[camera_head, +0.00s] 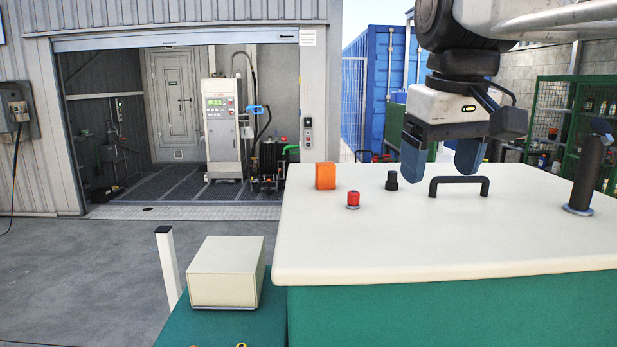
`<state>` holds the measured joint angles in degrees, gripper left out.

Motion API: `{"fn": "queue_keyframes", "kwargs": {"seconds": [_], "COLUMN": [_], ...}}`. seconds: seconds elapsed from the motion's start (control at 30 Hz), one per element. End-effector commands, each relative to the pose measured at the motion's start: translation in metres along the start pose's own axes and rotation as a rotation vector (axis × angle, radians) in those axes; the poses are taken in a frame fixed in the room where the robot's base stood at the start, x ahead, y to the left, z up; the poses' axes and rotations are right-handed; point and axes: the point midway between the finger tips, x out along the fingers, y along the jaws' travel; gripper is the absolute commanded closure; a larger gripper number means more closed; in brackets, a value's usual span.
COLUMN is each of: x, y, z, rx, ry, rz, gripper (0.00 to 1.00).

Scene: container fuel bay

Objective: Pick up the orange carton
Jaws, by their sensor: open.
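The orange carton (325,176) is a small upright box near the far left edge of the cream top (420,240). My gripper (441,168) hangs above the far right part of that top, to the right of the carton and apart from it. Its two blue fingers point down and are spread, with nothing visible between them.
A red button (353,199), a black knob (392,181) and a black handle (459,186) stand on the top between and near the carton and gripper. A dark post (586,170) rises at the right. A cream box (226,272) sits lower left. The front of the top is clear.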

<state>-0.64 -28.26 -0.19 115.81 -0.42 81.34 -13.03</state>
Motion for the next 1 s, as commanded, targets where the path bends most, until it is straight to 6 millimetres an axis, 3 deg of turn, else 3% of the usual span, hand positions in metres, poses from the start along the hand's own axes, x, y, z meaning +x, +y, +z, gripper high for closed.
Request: {"fn": "queue_keyframes", "kwargs": {"seconds": [0.5,1.0], "x": [-0.008,0.011], "y": [0.016,0.025], "z": [-0.131,-0.256], "rx": [-0.362,-0.710], "ry": [-0.043,-0.077], "rz": [-0.025,-0.062], "gripper": [0.22,0.22]}}
